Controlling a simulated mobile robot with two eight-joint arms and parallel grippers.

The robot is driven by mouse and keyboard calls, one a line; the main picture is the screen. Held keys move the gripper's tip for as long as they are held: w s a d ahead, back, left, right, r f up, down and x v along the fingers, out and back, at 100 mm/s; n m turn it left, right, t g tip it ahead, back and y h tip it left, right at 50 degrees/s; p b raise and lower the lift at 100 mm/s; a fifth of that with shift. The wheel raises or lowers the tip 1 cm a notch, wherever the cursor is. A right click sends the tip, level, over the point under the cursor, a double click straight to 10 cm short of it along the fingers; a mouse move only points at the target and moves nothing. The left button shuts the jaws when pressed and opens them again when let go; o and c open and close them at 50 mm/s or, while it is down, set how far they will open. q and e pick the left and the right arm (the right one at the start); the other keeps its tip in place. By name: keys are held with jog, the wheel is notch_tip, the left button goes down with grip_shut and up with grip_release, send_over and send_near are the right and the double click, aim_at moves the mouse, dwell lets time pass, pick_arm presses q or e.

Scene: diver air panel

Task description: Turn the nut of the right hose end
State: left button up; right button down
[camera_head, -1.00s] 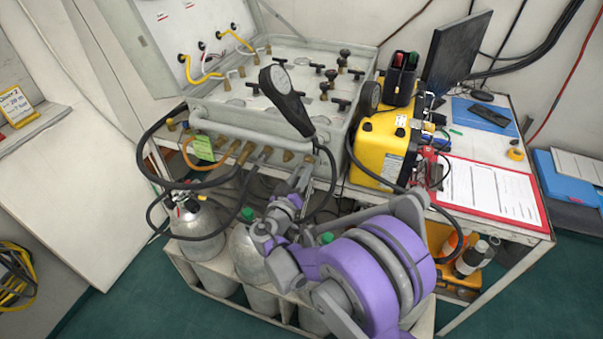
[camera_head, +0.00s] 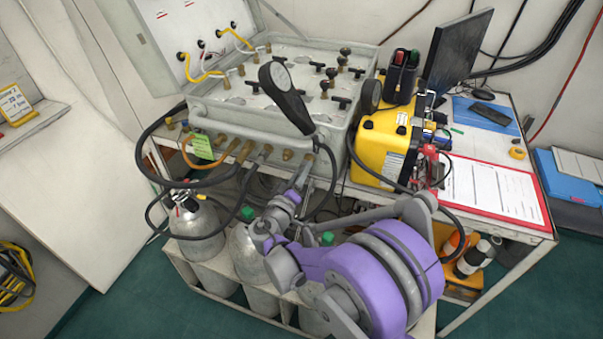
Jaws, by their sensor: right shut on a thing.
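The grey air panel (camera_head: 225,112) stands on the table, with several brass fittings and hoses along its front edge. My right gripper (camera_head: 304,168) reaches up from below to the right end of that row. It is shut on the nut of the right hose end, whose nut is mostly hidden by the fingers. A black hose (camera_head: 333,171) curves down beside the gripper on its right. A black round gauge on a handle (camera_head: 287,98) rises from the panel just above. My left gripper is not in view.
A yellow case (camera_head: 382,146) stands right of the panel, close to my right arm. A red clipboard (camera_head: 493,189) lies at the table's right. Gas cylinders (camera_head: 196,229) stand in a rack below the front edge. Orange and black hoses hang left of the gripper.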

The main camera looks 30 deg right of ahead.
jog(key=n+b, duration=0.1)
jog(key=n, duration=0.3)
jog(key=shift+f+n, duration=0.15)
jog(key=shift+n, duration=0.15)
jog(key=n+b, duration=0.1)
jog(key=n, duration=0.4)
jog(key=shift+n, duration=0.3)
jog(key=n+b, duration=0.1)
jog(key=n, duration=0.4)
jog(key=shift+f, duration=0.1)
jog(key=shift+n+b, duration=0.55)
jog(key=shift+n, duration=1.85)
jog(key=c, duration=0.6)
grip_release()
jog(key=v, duration=1)
jog(key=shift+s+a, duration=0.25)
jog(key=shift+s, duration=0.1)
